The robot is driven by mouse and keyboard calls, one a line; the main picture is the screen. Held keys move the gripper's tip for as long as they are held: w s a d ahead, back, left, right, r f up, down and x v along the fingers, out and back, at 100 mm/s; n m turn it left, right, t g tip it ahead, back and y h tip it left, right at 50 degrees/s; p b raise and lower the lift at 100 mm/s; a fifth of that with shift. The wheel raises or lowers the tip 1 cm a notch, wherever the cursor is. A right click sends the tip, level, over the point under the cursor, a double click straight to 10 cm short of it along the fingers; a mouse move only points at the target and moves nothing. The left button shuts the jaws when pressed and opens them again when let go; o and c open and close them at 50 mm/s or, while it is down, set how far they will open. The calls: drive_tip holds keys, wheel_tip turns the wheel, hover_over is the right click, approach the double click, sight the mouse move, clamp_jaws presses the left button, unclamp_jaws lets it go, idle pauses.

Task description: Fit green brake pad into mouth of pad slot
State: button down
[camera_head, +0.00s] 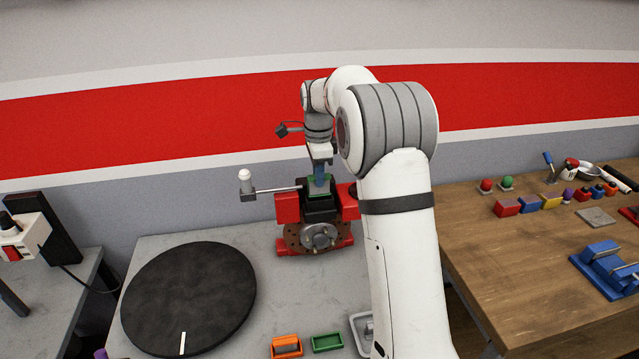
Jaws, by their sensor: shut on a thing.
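My gripper (319,172) points down above the middle of the red and black brake fixture (288,208). It is shut on the green brake pad (311,186), of which only a small green part shows at the top of the fixture's black middle. The pad is at or just over the pad slot there. The slot's mouth is hidden by the gripper and pad, so I cannot tell how deep the pad sits. A brown disc with a grey hub (318,238) is on the fixture's front.
A lever with a white knob (245,175) sticks out left of the fixture. A black round turntable (190,295), an orange tray (286,346) and a green tray (327,342) are on the grey table. A wooden bench (500,260) with several parts stands right.

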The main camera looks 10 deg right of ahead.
sight(319, 195)
drive_tip(key=shift+s+f+p, duration=0.1)
drive_tip(key=shift+f+p, duration=0.25)
drive_tip(key=shift+f, duration=1.45)
drive_tip(key=c, duration=1.3)
unclamp_jaws()
drive_tip(key=shift+f, duration=0.15)
wheel_tip(319, 195, up, 12)
drive_tip(key=shift+r+b, duration=0.15)
drive_tip(key=shift+b, duration=0.75)
drive_tip(key=shift+s+r, duration=0.3)
drive_tip(key=shift+s, duration=0.05)
drive_tip(key=s+r+n+t, duration=0.1)
drive_tip(key=s+n+t, duration=0.2)
drive_tip(key=s+n, duration=1.7)
drive_tip(key=s+f+m, duration=0.1)
drive_tip(key=s+f, duration=0.1)
drive_tip(key=s, duration=0.6)
drive_tip(key=s+f, duration=0.3)
drive_tip(key=s, duration=0.5)
drive_tip(key=shift+f+m+t, duration=0.35)
drive_tip(key=shift+m+t, duration=0.05)
